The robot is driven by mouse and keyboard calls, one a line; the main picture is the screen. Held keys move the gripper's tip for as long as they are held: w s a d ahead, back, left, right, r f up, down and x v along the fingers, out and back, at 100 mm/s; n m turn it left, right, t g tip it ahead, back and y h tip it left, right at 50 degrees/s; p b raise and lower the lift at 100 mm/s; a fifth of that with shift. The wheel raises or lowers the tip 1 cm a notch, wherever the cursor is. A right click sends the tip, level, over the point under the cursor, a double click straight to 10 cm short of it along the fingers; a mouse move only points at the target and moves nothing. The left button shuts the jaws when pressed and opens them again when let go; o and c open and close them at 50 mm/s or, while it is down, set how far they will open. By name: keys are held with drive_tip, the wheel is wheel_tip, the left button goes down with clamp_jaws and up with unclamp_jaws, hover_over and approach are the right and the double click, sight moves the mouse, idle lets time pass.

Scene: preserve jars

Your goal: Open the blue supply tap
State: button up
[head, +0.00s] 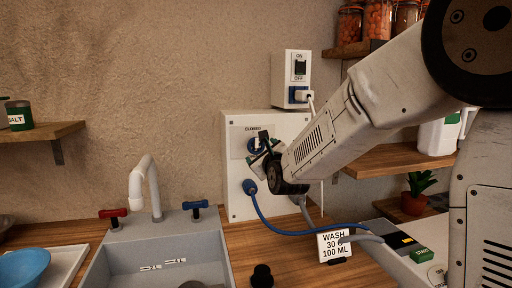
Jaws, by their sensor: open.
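A white wall panel (238,184) carries a blue round tap (254,146) under a label reading CLOSED. My gripper (266,150) is open, with its dark fingers at the front of this tap. They hide part of it, and I cannot tell whether they touch it. A blue hose connector (249,187) sits lower on the panel, with a blue hose (270,225) running from it to the right. A separate blue-handled tap (196,207) stands on the sink's back edge.
The grey sink (222,240) has a white spout (142,185) and a red-handled tap (113,214). A switch box (291,66) with a plugged-in cable is above the panel. A WASH card (333,245) and black knob (262,276) stand on the counter. Shelves (395,159) flank my arm.

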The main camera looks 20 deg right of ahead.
sight(257, 146)
drive_tip(key=w, duration=0.7)
drive_tip(key=shift+w+d, duration=0.1)
drive_tip(key=shift+w, duration=0.3)
drive_tip(key=c, duration=1)
